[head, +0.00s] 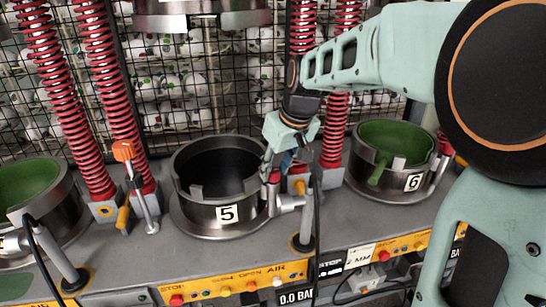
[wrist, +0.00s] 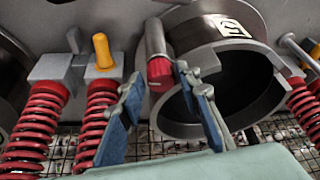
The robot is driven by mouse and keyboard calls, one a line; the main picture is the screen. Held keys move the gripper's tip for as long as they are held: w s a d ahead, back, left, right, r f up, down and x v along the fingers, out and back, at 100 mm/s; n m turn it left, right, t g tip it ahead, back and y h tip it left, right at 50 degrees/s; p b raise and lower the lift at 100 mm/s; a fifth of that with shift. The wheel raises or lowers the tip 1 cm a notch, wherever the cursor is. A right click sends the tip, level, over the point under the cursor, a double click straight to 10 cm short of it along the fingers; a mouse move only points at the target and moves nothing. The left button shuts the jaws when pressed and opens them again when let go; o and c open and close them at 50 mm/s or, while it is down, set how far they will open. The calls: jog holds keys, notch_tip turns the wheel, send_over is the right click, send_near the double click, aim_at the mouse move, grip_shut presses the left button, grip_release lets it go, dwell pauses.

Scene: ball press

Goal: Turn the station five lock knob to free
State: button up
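The station five pot (head: 213,214) is a round metal cup with a dark inside and a "5" label. In the wrist view the pot (wrist: 192,126) is at the right, upside down. The lock knob (wrist: 160,72) is a red cap on a grey metal cylinder at the pot's side. In the head view the knob (head: 275,177) is partly hidden by my gripper (head: 271,170), which points down beside the pot's right rim. In the wrist view my gripper (wrist: 158,78) has its blue fingers apart, with the knob showing between the fingertips. I see no clear contact.
A yellow-capped post (wrist: 103,52) stands left of the knob in the wrist view. Red springs (head: 338,115) rise close behind my gripper. Station six's green-lined cup (head: 358,182) is at the right. An orange-headed lever (head: 123,151) stands left of station five.

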jog(key=shift+w+a+f, duration=0.1)
jog(key=shift+f, duration=0.2)
grip_shut()
jog(key=shift+n+y+p, duration=0.3)
jog(key=shift+n, duration=0.5)
grip_release()
